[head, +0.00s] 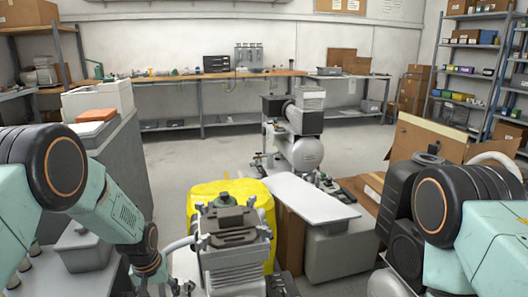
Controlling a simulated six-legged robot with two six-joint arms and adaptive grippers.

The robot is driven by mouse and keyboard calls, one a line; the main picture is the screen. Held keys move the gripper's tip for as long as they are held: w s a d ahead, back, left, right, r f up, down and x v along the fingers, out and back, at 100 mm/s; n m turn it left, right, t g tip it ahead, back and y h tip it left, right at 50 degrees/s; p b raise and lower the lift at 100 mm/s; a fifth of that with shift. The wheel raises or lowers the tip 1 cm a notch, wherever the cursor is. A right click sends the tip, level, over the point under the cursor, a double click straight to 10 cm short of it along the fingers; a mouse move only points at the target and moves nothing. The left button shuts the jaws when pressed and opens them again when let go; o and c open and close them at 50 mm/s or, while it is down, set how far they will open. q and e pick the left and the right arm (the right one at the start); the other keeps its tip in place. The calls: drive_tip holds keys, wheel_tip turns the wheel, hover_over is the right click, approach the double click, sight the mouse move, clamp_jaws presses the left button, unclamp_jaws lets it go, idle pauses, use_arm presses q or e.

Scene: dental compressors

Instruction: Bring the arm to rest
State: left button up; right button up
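My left arm (105,212) comes in from the left and slopes down to a dark wrist with orange rings (149,258) near the bottom edge. The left gripper's fingers do not show; they are below the picture or hidden. My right arm (475,245) shows only its dark upper joint and pale green link at the lower right. The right gripper is out of the picture.
A compressor head (232,240) with a yellow part (262,196) behind it stands close in front. A white board (305,198) lies right of it. A grey cabinet (128,150) stands beside my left arm. Another compressor (302,130) stands further back. Grey floor (195,160) is clear at centre left.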

use_arm(q)
drive_tip(key=s+d+f+m+t+p, duration=0.1)
drive_tip(key=s+f, duration=0.2)
drive_tip(key=s, duration=0.5)
drive_tip(key=s+d+f+p, duration=0.1)
drive_tip(key=s+d+f, duration=0.15)
drive_tip(key=s, duration=0.55)
drive_tip(key=s+r+g+p, duration=0.1)
drive_tip(key=s+r, duration=0.1)
drive_tip(key=s, duration=0.9)
drive_tip(key=s+r+m+g+p, duration=0.1)
drive_tip(key=s+r+p, duration=0.1)
drive_tip(key=s, duration=1)
drive_tip(key=shift+d+r+g, duration=0.2)
drive_tip(key=shift+r+g, duration=0.15)
drive_tip(key=shift+g, duration=0.05)
drive_tip(key=shift+f, duration=0.1)
